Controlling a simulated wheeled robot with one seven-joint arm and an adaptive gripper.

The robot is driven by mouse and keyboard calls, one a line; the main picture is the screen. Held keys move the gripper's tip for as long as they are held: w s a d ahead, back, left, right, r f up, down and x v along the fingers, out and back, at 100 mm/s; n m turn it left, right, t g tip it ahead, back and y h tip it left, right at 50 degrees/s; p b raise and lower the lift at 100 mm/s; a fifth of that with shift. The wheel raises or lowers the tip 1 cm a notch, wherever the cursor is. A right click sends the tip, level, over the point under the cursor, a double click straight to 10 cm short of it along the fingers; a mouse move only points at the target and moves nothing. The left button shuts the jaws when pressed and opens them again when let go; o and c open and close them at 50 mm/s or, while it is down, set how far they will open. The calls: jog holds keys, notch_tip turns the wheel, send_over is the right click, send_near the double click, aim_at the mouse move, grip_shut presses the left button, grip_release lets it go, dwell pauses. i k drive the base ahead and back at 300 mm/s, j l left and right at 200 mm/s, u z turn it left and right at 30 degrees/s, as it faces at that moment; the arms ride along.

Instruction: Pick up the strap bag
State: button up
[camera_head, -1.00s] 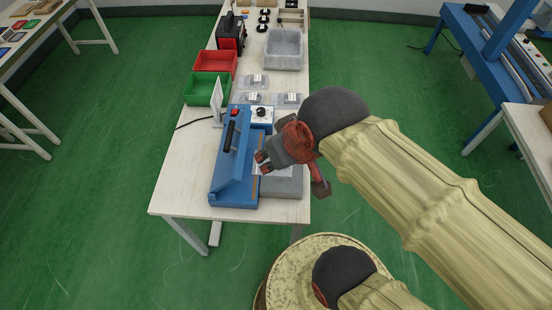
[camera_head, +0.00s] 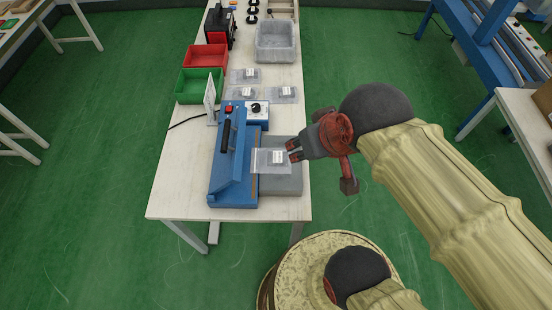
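A clear bag with a white label (camera_head: 271,161) lies across the blue sealing machine's front edge and the grey block at its right. Three similar labelled clear bags lie farther back on the bench: one at the rear (camera_head: 244,76), one at left (camera_head: 246,94) and one at right (camera_head: 284,94). The labels are too small to read, so I cannot tell which is the strap bag. My gripper (camera_head: 291,150) is at the right edge of the nearest bag, its fingers apart. I cannot tell whether it touches the bag.
The blue sealing machine (camera_head: 230,170) with its black handle stands at the bench's near end, beside the grey block (camera_head: 284,183). Green (camera_head: 191,88) and red (camera_head: 205,57) bins and a grey tray (camera_head: 276,42) stand behind. Green floor surrounds the pale bench (camera_head: 176,180).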

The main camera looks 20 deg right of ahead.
aim_at(263, 160)
jog(key=k+j+z, duration=0.1)
jog(key=z, duration=1.5)
jog(key=k+j+z, duration=0.15)
jog(key=k, duration=0.7)
